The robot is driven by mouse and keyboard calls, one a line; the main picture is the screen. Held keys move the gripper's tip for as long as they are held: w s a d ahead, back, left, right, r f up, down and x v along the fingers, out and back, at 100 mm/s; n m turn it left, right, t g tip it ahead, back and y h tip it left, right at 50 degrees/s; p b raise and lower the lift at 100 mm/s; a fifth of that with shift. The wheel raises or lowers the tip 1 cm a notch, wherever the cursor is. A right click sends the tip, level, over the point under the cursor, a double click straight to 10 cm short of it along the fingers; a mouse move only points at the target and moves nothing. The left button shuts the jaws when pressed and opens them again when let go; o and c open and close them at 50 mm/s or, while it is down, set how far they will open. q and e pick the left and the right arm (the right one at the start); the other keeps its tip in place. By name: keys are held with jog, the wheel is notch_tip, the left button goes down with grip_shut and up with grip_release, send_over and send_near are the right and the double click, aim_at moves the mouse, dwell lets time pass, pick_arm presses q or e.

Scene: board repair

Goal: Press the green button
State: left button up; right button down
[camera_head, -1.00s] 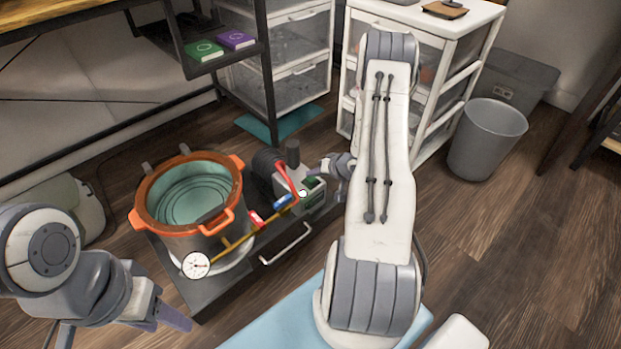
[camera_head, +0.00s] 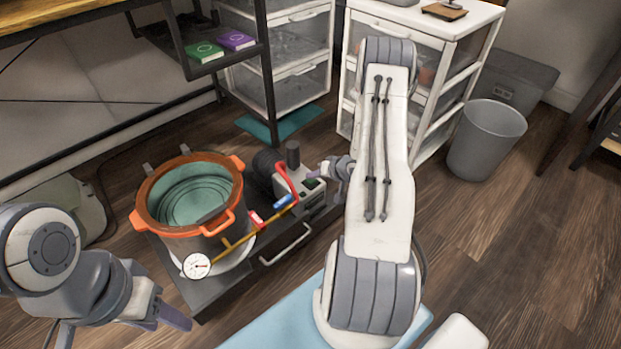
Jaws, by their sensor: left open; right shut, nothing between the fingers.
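A grey pump box (camera_head: 291,188) with a black motor and a red hose stands on the dark cart at the centre. A small dark green patch (camera_head: 313,184) shows on its top right side; it looks like the green button, but it is too small to be sure. My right gripper (camera_head: 313,174) is shut and empty, with its purple fingertips just above this patch. I cannot tell whether they touch it. My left gripper (camera_head: 175,317) is open and empty at the lower left, in front of the cart and away from the pump.
An orange-rimmed pot (camera_head: 150,219) stands on the cart beside the pump. A pressure gauge (camera_head: 196,265) and a brass pipe with red and blue valve handles lie in front. White drawers (camera_head: 432,101) stand behind my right arm, with a grey bin (camera_head: 486,140) to the right.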

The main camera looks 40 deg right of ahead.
aim_at(313, 182)
jog(key=shift+r+p, duration=0.35)
jog(key=shift+p, duration=0.1)
notch_tip(313, 182, up, 6)
jog(key=p, duration=0.7)
dwell(0.4)
